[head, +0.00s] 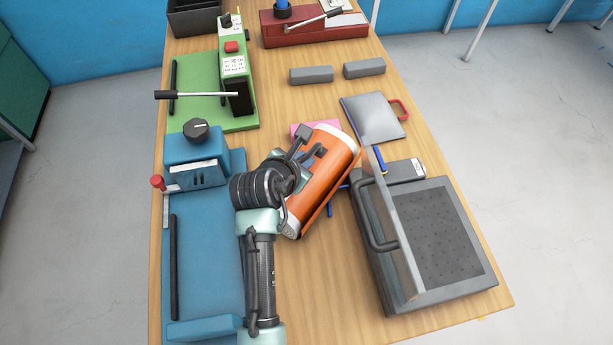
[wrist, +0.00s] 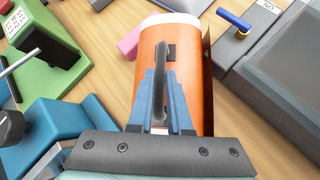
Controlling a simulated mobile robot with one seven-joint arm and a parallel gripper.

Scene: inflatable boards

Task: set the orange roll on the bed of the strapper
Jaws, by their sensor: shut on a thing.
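The orange roll (head: 334,178) has pale ends and lies tilted over the middle of the table in the head view; it also fills the centre of the wrist view (wrist: 192,65). My gripper (head: 308,158) is shut on the grey handle on its side, the blue fingers (wrist: 160,105) on either side of that handle. I cannot tell how far the roll is above the table. A blue machine (head: 205,262) with a long flat bed, a black bar and a dial stands left of my arm; it looks like the strapper. The roll is right of its bed, apart from it.
A grey machine with a raised lid (head: 470,235) stands right of the roll. A green machine (head: 205,110) with a lever is behind the blue one. A grey pouch (head: 374,116), two grey blocks (head: 311,75) and a red machine (head: 315,27) lie farther back.

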